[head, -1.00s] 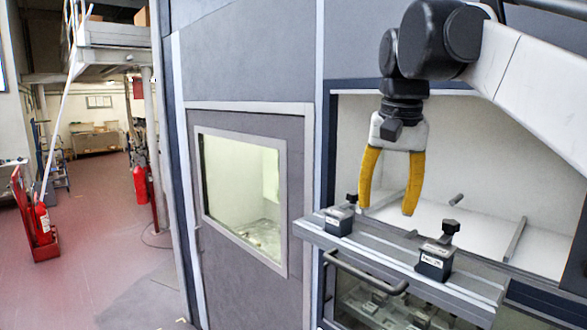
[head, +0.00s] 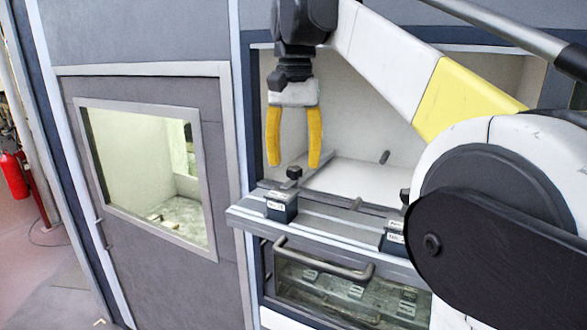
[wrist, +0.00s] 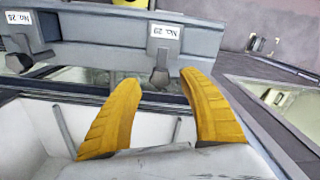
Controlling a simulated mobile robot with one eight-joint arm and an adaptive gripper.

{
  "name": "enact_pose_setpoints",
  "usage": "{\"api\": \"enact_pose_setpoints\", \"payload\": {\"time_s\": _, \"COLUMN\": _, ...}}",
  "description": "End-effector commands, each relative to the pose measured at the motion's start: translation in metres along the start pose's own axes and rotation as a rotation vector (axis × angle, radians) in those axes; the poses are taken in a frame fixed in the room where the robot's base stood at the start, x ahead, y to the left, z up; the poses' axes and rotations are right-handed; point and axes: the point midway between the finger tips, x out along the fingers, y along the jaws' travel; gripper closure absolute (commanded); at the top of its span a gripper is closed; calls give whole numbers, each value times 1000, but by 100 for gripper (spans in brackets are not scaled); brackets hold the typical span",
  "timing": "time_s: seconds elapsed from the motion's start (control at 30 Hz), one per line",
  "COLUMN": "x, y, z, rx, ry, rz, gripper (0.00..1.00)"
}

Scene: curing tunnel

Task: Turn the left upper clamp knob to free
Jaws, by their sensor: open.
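The left upper clamp is a dark block (head: 281,206) with a white label, on the grey ledge (head: 330,227). Its black knob (head: 294,173) stands on a short stem on top. My gripper (head: 293,164) points down with its two yellow fingers open and empty. In the head view the knob shows just below and between the fingertips. In the wrist view, which looks turned round, the knob (wrist: 160,75) appears between the fingertips, below an upside-down label; contact is not visible. The right upper clamp (head: 397,237) is partly hidden by my arm.
A white-walled opening (head: 350,110) lies behind the ledge. A bar handle (head: 325,262) and a window (head: 350,290) showing more clamps are below it. A grey door with a window (head: 150,175) stands to the left. A red extinguisher (head: 13,175) is far left.

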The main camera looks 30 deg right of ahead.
Motion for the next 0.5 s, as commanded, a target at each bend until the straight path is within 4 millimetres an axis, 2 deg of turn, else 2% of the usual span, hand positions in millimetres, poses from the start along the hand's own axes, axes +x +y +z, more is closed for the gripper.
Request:
{"api": "enact_pose_setpoints", "payload": {"time_s": 0.17, "x": 16, "y": 0, "z": 0, "rx": 0, "ry": 0, "rz": 0, "gripper": 51}}
{"api": "enact_pose_setpoints", "payload": {"time_s": 0.47, "x": 18, "y": 0, "z": 0, "rx": 0, "ry": 0, "rz": 0, "gripper": 51}}
{"api": "enact_pose_setpoints", "payload": {"time_s": 0.5, "x": 18, "y": 0, "z": 0, "rx": 0, "ry": 0, "rz": 0, "gripper": 61}}
